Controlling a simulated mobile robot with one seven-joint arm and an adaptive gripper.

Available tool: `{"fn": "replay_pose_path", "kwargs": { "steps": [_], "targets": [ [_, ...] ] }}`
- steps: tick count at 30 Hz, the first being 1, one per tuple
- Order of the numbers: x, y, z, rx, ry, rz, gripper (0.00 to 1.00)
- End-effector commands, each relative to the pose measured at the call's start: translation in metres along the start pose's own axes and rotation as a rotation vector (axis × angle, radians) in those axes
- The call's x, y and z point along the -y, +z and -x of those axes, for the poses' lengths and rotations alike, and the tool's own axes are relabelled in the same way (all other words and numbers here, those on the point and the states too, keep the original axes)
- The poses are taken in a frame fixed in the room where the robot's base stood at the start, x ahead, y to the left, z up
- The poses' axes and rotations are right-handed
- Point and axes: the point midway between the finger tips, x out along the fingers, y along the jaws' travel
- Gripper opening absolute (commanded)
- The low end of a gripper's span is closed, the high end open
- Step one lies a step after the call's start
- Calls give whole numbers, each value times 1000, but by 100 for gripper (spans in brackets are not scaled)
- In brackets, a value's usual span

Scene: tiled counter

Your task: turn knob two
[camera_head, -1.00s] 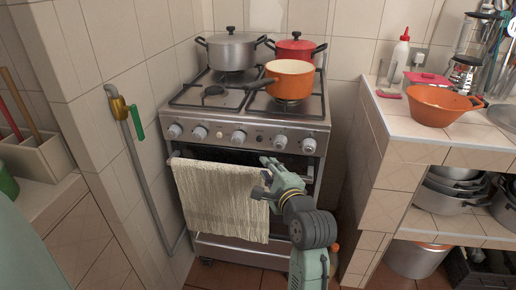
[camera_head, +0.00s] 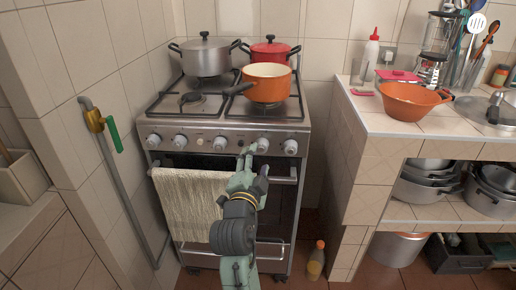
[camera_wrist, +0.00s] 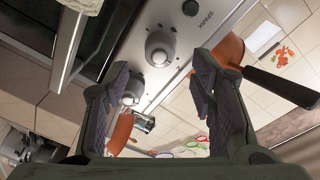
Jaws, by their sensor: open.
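The stove's front panel (camera_head: 200,142) carries a row of several pale round knobs. My gripper (camera_head: 246,157) is just in front of the panel, below and slightly left of the second knob from the right (camera_head: 262,146). The rightmost knob (camera_head: 290,148) is farther right. In the wrist view my gripper (camera_wrist: 160,72) is open and empty. One knob (camera_wrist: 160,48) shows beyond the gap between its fingers, with no visible contact. Another knob (camera_wrist: 132,90) shows close to the left finger. A dark button (camera_wrist: 190,7) is by the word SPARK. No knob bears a readable number.
An orange pot (camera_head: 267,90), a grey pot (camera_head: 207,60) and a red pot (camera_head: 270,52) stand on the stove. A tiled counter (camera_head: 365,120) is at the right. A bottle (camera_head: 316,262) stands on the floor.

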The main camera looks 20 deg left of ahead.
Motion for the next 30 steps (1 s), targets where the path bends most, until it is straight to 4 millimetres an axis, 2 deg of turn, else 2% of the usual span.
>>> {"fn": "replay_pose_path", "kwargs": {
  "steps": [3, 10, 21, 30],
  "targets": [
    [2, -2, -23, 0, 1, 1, 51],
    [1, 0, -49, 1, 0, -1, 51],
    [0, 0, -54, 2, 0, -2, 50],
    [0, 1, -53, 2, 0, -2, 30]
  ]
}}
